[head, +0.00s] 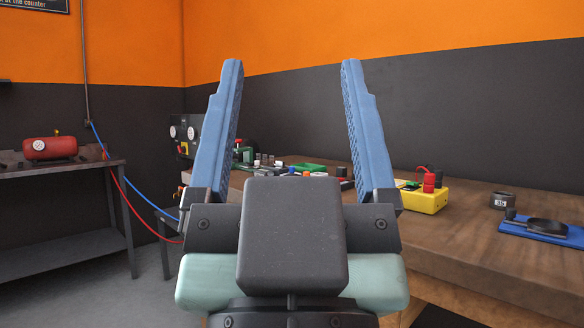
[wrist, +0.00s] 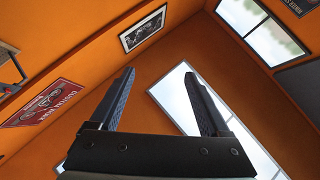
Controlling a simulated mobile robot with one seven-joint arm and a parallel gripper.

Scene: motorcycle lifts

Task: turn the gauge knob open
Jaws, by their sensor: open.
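My gripper (head: 290,130) stands upright in the middle of the head view, with its two blue fingers wide apart and nothing between them. It also shows in the wrist view (wrist: 158,105), open toward the orange walls and windows. A dark panel with round white gauges (head: 182,132) stands beyond the left finger at the back of the bench, partly hidden by that finger. A small red and yellow part (head: 183,149) shows on it, too small to tell whether it is the gauge knob. My gripper is well short of the panel and touches nothing.
A wooden workbench (head: 480,235) runs along the right wall. A red tank (head: 50,148) sits on a metal table at left. Red and blue hoses hang between.

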